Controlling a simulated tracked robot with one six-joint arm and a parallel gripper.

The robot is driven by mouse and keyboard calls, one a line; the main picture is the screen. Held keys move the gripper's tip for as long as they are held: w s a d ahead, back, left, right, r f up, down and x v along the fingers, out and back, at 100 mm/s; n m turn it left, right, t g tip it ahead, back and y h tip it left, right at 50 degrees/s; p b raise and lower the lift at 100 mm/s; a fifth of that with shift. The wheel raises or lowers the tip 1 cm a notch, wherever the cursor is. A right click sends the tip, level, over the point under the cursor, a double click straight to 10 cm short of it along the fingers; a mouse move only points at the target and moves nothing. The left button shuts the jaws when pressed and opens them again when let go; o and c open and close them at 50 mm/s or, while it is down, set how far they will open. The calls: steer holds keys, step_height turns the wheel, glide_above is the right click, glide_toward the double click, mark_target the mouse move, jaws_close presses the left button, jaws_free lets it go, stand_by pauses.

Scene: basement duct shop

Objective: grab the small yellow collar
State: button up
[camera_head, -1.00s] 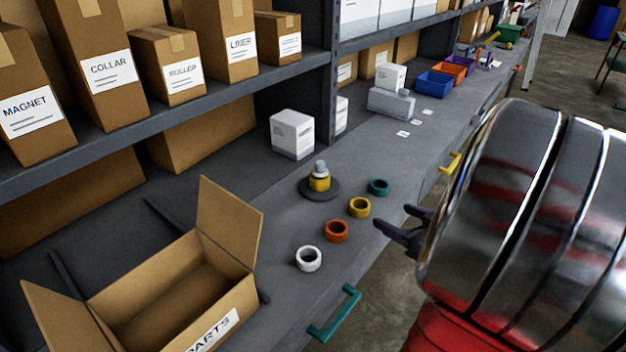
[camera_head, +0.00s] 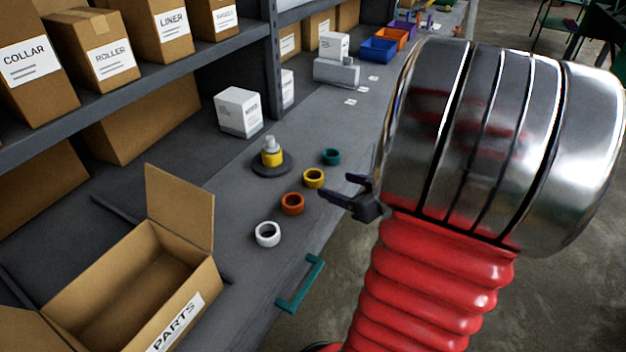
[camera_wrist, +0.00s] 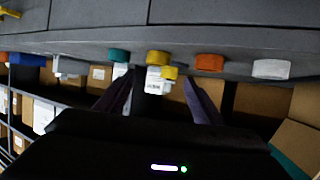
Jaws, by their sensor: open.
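A small yellow collar (camera_head: 314,178) lies on the grey bench between a teal collar (camera_head: 331,157) and an orange collar (camera_head: 292,204). A second yellow piece (camera_head: 271,158) sits around a post on a dark round base. My gripper (camera_head: 338,188) is open and empty at the bench's front edge, just right of the loose yellow collar in the head view and apart from it. In the wrist view, which is upside down, the loose yellow collar (camera_wrist: 158,57) appears between and beyond the spread fingertips of my gripper (camera_wrist: 160,82).
A white collar (camera_head: 268,234) lies beyond the orange one in the row. An open cardboard parts box (camera_head: 192,290) stands at lower left. A white box (camera_head: 239,112) and blue bin (camera_head: 378,50) stand farther back. A teal handle (camera_head: 301,284) sticks out from the bench front.

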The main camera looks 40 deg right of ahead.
glide_toward(309, 174)
steer(key=shift+a, duration=0.15)
steer(key=shift+w, duration=0.15)
stand_by(0.3)
steer(key=shift+x, duration=2.55)
steer(key=c, duration=1.1)
